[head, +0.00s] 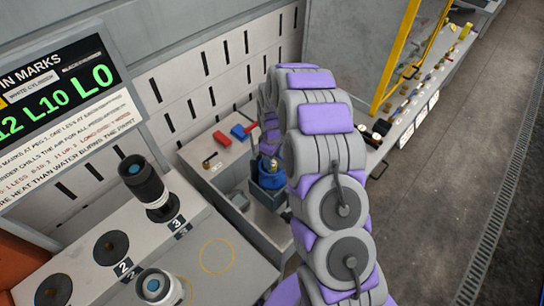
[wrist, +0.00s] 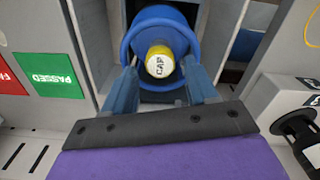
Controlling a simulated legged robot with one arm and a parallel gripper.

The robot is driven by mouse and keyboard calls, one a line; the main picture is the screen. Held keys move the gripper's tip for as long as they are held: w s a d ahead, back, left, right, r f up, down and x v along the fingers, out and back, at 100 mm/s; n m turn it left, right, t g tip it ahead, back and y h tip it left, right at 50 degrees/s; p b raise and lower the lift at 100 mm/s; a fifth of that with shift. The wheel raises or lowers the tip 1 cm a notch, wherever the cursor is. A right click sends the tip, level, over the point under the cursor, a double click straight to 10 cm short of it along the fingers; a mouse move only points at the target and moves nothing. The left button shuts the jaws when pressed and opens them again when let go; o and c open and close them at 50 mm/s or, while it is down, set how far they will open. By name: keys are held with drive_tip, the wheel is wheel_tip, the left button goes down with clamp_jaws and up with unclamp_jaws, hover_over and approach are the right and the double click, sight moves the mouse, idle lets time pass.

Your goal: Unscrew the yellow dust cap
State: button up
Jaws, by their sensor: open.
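The yellow dust cap (wrist: 160,62), with a white face lettered CAP, sits on top of a blue cylinder (wrist: 138,28) in the wrist view. My gripper (wrist: 160,74) is open, with one blue-grey finger on each side of the cap. I cannot tell whether the fingers touch the cap or the cylinder. In the head view the blue cylinder (head: 268,178) stands in a dark holder, right beside my purple and grey arm. My arm hides most of the gripper and cap there.
A green PASSED label (wrist: 52,84) and a red label (wrist: 8,78) lie left in the wrist view. In the head view, a black cylinder (head: 145,182) and a white cylinder (head: 160,287) stand on the left bench. Red (head: 222,138) and blue (head: 238,132) blocks lie behind.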

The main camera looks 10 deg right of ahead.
drive_tip(key=m, duration=0.4)
drive_tip(key=shift+m+p, duration=0.3)
drive_tip(key=shift+m, duration=0.8)
drive_tip(key=m, duration=0.2)
drive_tip(key=shift+m, duration=0.3)
drive_tip(key=m, duration=0.3)
drive_tip(key=shift+m, duration=0.3)
drive_tip(key=shift+m+p, duration=0.3)
drive_tip(key=shift+m, duration=0.3)
drive_tip(key=m, duration=0.4)
